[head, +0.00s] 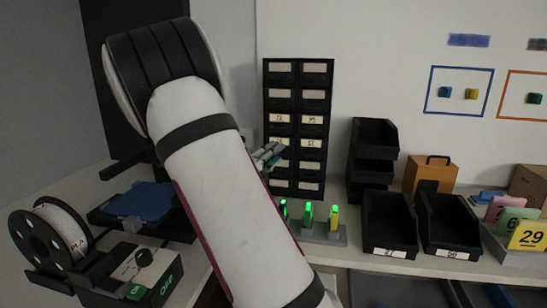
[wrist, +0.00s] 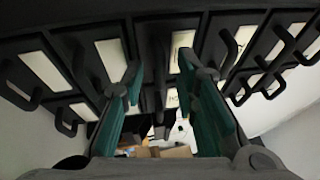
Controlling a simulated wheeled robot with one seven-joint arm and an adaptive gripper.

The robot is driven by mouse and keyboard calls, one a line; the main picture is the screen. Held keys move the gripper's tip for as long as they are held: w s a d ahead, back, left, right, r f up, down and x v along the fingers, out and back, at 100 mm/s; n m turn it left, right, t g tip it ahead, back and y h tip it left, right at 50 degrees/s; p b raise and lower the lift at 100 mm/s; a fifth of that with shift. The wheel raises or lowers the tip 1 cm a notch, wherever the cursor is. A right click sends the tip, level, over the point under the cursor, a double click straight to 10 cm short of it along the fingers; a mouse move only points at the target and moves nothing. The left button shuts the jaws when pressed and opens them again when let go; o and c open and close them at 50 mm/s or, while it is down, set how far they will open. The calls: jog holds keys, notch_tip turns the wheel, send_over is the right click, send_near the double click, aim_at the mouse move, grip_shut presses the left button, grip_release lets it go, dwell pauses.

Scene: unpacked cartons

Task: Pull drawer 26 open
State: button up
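A black drawer cabinet (head: 297,125) with two columns of labelled drawers stands against the wall in the head view. The few legible labels are too blurred for me to tell which drawer is 26. My gripper (head: 268,154) is in front of the cabinet's left column, partly hidden by my arm. In the wrist view, drawer fronts with pale labels and black handles fill the upper part. The two teal fingers of my gripper (wrist: 160,76) are spread apart close to the fronts, with a dark handle between them. I cannot tell whether they touch it. All drawers look closed.
Black stacked bins (head: 373,150) and two open bins (head: 390,225) stand right of the cabinet. A rack with green-lit devices (head: 318,228) sits below it. A filament spool (head: 50,240) and a black machine with a blue plate (head: 143,203) are at left.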

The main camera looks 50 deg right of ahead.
jog(key=shift+d, duration=0.1)
grip_shut()
jog(key=s+a+p, duration=0.5)
jog(key=a+p, duration=0.3)
jog(key=p, duration=0.1)
jog(key=shift+a, duration=0.4)
